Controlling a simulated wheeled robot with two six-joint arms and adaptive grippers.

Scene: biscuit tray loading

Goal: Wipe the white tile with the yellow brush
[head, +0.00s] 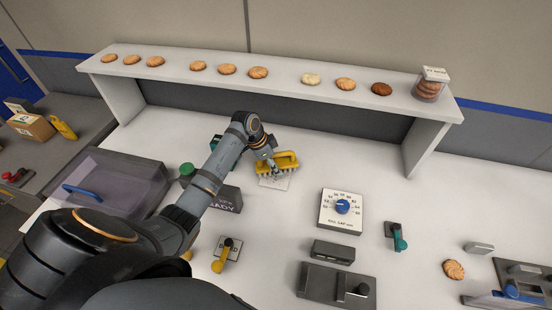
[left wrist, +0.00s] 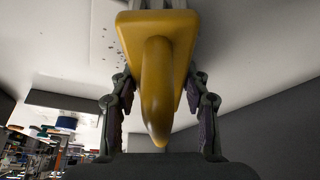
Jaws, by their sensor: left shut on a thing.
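The yellow brush (head: 286,161) is held by my left gripper (head: 264,165) at the middle of the white table. Its bristles point down at the white tile (head: 275,183), of which only the near part shows below the brush. I cannot tell whether the bristles touch the tile. In the left wrist view the brush (left wrist: 157,75) fills the middle, its handle between the two fingers of the gripper (left wrist: 160,110). Dark specks show on a pale surface left of the brush there. My right gripper is not in view.
A shelf (head: 180,84) with several biscuits spans the back. A dial box (head: 341,210) stands right of the tile, and a dark lidded box (head: 110,180) with a blue handle stands left. A yellow-handled lever (head: 226,253) is nearer. Table between tile and shelf is mostly clear.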

